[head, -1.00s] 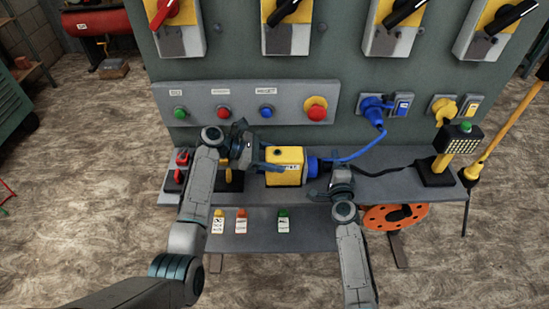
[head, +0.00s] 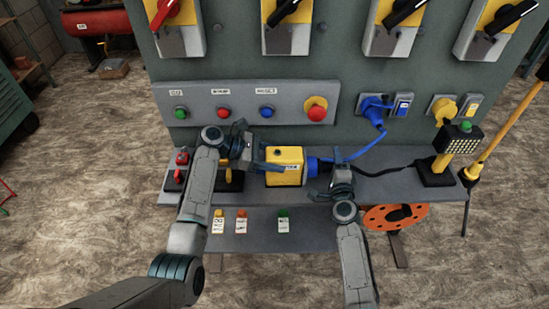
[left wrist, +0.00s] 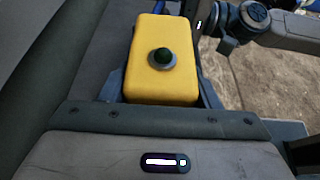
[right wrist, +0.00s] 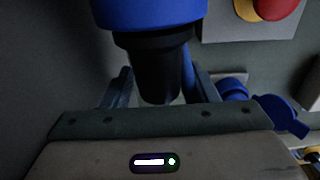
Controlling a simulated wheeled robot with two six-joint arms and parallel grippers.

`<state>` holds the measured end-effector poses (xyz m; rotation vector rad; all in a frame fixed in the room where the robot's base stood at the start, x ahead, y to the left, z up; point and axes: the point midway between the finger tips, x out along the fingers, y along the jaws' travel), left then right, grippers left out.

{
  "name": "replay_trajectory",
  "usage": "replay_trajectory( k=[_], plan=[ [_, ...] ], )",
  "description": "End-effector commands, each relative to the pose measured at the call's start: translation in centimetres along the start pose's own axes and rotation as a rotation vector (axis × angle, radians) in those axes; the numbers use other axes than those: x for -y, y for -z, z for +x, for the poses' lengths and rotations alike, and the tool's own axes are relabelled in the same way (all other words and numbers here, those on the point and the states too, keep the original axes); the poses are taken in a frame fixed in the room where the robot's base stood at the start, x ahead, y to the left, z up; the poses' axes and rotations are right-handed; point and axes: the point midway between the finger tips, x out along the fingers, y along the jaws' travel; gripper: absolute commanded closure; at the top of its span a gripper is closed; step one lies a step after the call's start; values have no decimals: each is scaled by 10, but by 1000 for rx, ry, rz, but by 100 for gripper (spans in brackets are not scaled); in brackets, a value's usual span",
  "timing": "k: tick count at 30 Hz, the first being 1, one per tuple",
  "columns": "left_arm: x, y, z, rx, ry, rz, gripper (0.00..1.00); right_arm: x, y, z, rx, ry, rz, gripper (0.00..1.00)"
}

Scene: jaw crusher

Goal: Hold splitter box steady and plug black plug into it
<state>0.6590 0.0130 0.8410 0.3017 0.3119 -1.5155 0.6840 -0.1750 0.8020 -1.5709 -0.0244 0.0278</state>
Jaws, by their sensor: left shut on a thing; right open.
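The yellow splitter box (head: 285,168) sits on the grey shelf, with a blue socket (head: 313,166) on its right side. My left gripper (head: 266,168) is shut on the box from the left; the left wrist view shows the box (left wrist: 162,70) between its fingers, its dark round knob upward. The black plug (right wrist: 160,72) is in line with the blue socket (right wrist: 150,14) and meets it; how deep it sits I cannot tell. My right gripper (right wrist: 158,90) is open, its fingers on either side of the plug. In the head view my right gripper (head: 326,180) hides most of the plug.
A black cable (head: 395,170) runs along the shelf (head: 400,188) to a lamp (head: 460,140) on a yellow post. A blue plug (head: 375,113) with a blue cable hangs on the panel above. Red padlocks (head: 181,158) stand at the shelf's left end. An orange reel (head: 390,216) is below.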

Motion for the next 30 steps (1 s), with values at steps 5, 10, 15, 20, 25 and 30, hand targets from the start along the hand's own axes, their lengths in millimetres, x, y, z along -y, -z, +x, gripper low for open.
replay_trajectory(
  k=[5, 10, 15, 20, 25, 30],
  plan=[
    [0, 0, 0, 0, 0, 0, 85, 0, 12, 0, 0, 1, -1, 47],
    [0, 0, 0, 0, 0, 0, 85, 0, 22, 0, 0, 1, -1, 47],
    [0, 0, 0, 0, 0, 0, 85, 0, 32, 0, 0, 0, -1, 47],
    [0, 0, 0, 0, 0, 0, 85, 0, 42, 0, 0, 0, -1, 47],
    [0, 0, 0, 0, 0, 0, 85, 0, 52, 0, 0, 0, 1, 47],
    [0, 0, 0, 0, 0, 0, 85, 0, 62, 0, 0, 0, 0, 47]
  ],
)
